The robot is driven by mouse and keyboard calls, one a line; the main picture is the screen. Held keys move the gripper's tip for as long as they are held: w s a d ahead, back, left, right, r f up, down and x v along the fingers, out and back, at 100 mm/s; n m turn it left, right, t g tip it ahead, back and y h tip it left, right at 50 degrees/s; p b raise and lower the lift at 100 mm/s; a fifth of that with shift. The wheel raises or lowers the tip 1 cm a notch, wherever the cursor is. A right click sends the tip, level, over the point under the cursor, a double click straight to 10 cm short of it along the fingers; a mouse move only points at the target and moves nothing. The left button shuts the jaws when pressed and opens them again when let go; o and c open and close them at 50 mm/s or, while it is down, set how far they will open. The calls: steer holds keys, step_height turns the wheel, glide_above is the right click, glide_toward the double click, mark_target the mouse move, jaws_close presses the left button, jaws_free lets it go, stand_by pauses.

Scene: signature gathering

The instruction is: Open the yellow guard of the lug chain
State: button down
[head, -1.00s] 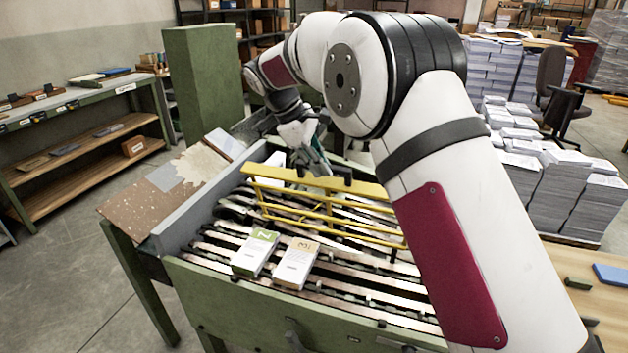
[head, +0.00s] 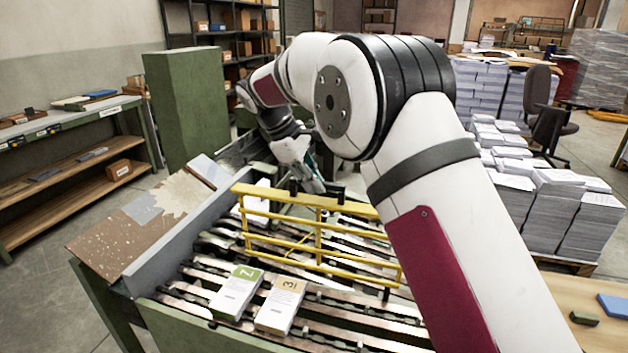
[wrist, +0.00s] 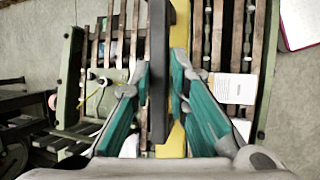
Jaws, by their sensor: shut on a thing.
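The yellow guard (head: 318,240) is a barred frame with a broad top rail, standing steeply over the lug chain (head: 350,320) in the head view. A dark handle (wrist: 158,70) runs along its rail, and the yellow rail (wrist: 178,35) shows beside it in the wrist view. The guard's right end is close to my arm.
Two paper stacks, one green-labelled (head: 237,291) and one orange-labelled (head: 280,304), lie on the chain in front of the guard. Another white stack (head: 254,204) is behind it. A green cabinet (head: 200,120) stands behind left; paper piles (head: 560,215) stand right.

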steer(key=c, duration=1.6)
jaws_free()
steer(key=shift+f, duration=0.1)
steer(key=v, duration=1.2)
steer(key=shift+a, duration=0.1)
